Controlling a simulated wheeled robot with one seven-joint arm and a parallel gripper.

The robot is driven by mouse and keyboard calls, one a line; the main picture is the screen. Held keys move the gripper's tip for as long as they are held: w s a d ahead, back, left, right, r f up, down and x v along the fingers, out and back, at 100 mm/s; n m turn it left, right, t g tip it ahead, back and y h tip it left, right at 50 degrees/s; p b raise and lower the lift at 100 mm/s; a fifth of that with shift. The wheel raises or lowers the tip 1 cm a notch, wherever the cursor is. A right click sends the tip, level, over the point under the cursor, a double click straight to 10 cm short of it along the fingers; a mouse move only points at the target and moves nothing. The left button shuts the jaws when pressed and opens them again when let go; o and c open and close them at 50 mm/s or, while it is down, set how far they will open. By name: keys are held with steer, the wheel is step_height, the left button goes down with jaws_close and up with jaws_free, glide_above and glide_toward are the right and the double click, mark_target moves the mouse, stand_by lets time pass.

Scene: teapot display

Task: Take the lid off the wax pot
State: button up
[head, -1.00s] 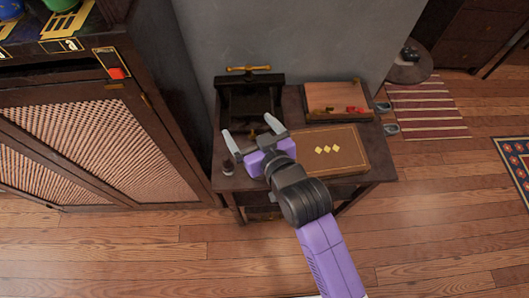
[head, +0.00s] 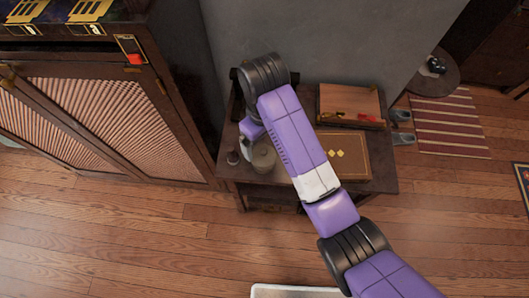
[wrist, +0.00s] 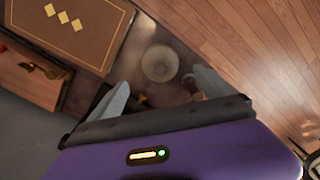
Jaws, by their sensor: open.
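A pale round pot, which looks like the wax pot (head: 264,158), stands on the small dark table, partly hidden by my arm in the head view. In the wrist view the pot (wrist: 160,63) is seen from above as a pale disc; I cannot make out the lid's edge or knob. My gripper (wrist: 160,80) is open and empty, its two pale fingers on either side of the pot in the picture, apart from it. In the head view my gripper (head: 246,149) is mostly hidden by my wrist, close to the pot.
A small dark bottle-like item (head: 232,158) stands just left of the pot; it also shows in the wrist view (wrist: 190,86). A brown box with yellow diamonds (head: 343,152) lies to the right, a wooden tray (head: 348,102) behind it. A cabinet (head: 110,90) stands left.

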steer(key=shift+f+p, duration=0.6)
steer(key=shift+f, duration=3)
steer(key=c, duration=1.4)
steer(key=shift+a+r, duration=0.1)
step_height(320, 180, up, 15)
steer(key=p, duration=0.5)
step_height(320, 180, up, 5)
glide_above(263, 151)
steer(key=shift+b, duration=0.3)
